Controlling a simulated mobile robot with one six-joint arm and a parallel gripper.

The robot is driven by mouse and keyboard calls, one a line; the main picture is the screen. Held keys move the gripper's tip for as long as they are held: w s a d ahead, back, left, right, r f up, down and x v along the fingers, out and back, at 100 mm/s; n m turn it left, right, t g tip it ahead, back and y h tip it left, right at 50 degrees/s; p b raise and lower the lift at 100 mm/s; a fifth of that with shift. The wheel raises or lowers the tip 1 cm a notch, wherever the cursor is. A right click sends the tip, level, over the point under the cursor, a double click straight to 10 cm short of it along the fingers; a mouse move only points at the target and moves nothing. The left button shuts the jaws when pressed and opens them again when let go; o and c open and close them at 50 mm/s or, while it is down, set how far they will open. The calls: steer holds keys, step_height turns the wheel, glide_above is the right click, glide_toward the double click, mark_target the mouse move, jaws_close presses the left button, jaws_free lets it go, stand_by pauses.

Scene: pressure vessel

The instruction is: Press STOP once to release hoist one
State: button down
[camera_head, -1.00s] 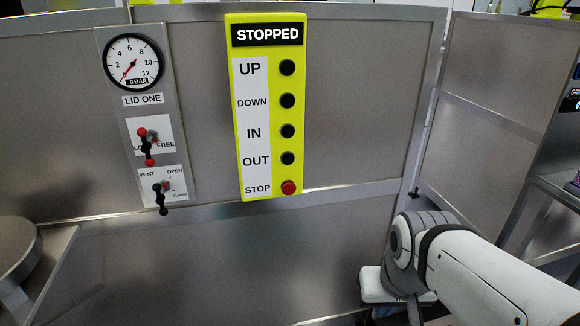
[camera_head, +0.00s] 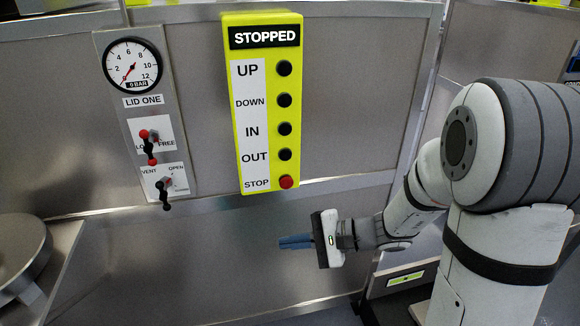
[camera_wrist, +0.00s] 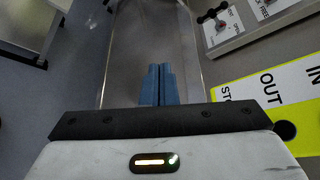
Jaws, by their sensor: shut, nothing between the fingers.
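The yellow hoist control box (camera_head: 264,183) hangs on the grey metal wall, and its display reads STOPPED. Its red STOP button (camera_head: 286,182) is the lowest, below the black UP, DOWN, IN and OUT buttons. My gripper (camera_head: 281,242) is shut and empty, its blue fingers pointing left, below the STOP button and apart from it. In the wrist view, the shut blue fingers (camera_wrist: 158,85) are at the middle, and the yellow box (camera_wrist: 300,135) is partly in view at the right; the red button does not show there.
Left of the box is the LID ONE panel (camera_head: 112,88) with a gauge at 0 BAR and two levers, a red-ended one (camera_head: 149,147) and a black one (camera_head: 164,193). A round metal lid (camera_head: 18,250) is at the lower left. The wall below the box is clear.

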mark_target(287, 183)
steer(key=w+d+m+t+p, duration=0.1)
steer(key=w+d+m+t, duration=0.1)
steer(key=w+m+t, duration=0.3)
steer(key=w+t, duration=0.1)
steer(key=w, duration=0.3)
steer(key=shift+d+f+m+t+y, duration=0.3)
steer(key=shift+f+y, duration=0.1)
steer(key=w+a+p, duration=0.1)
steer(key=w+a, duration=0.1)
steer(key=w, duration=0.6)
steer(key=shift+w+a, duration=0.2)
steer(key=shift+w, duration=0.05)
steer(key=shift+w+a+f+b, duration=0.1)
steer(key=shift+w+b, duration=0.1)
steer(key=shift+b, duration=0.1)
stand_by(1.2)
